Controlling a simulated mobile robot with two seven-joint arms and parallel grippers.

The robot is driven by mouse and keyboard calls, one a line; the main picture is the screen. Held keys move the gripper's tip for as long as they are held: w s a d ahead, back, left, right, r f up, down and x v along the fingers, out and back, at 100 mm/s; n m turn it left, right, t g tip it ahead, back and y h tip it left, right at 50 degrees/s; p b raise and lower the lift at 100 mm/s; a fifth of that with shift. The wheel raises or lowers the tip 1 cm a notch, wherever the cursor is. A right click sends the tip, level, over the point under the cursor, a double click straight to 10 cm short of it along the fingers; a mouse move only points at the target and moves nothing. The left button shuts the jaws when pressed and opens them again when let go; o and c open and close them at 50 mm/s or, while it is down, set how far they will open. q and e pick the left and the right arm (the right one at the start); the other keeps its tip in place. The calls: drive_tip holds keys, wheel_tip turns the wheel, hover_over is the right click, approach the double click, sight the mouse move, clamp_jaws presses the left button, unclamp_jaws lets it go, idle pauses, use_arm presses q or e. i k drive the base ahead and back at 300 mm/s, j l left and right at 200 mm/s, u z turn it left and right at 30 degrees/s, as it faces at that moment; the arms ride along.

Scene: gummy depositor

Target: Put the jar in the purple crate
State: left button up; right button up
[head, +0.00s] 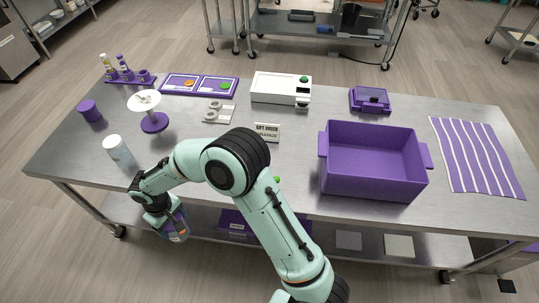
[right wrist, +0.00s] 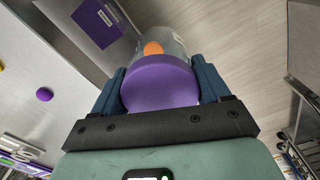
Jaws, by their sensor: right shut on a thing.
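The jar (right wrist: 168,45) has a purple lid (right wrist: 160,84) and a clear body with an orange round patch. My right gripper (right wrist: 161,88) is shut on it, one blue finger on each side of the lid. In the head view my right gripper (head: 168,218) points down at the left, with the jar in it just off the table's front edge and partly hidden. The purple crate (head: 372,188) stands on the right half of the table, open at the top; its visible inside looks empty. My left gripper is not in view.

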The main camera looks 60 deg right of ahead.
sight(365, 170)
drive_tip(key=k+j, duration=0.1)
drive_tip(key=k, duration=0.4)
drive_tip(key=k+z, duration=0.3)
drive_tip(key=k, duration=0.3)
drive_tip(key=z, duration=1.25)
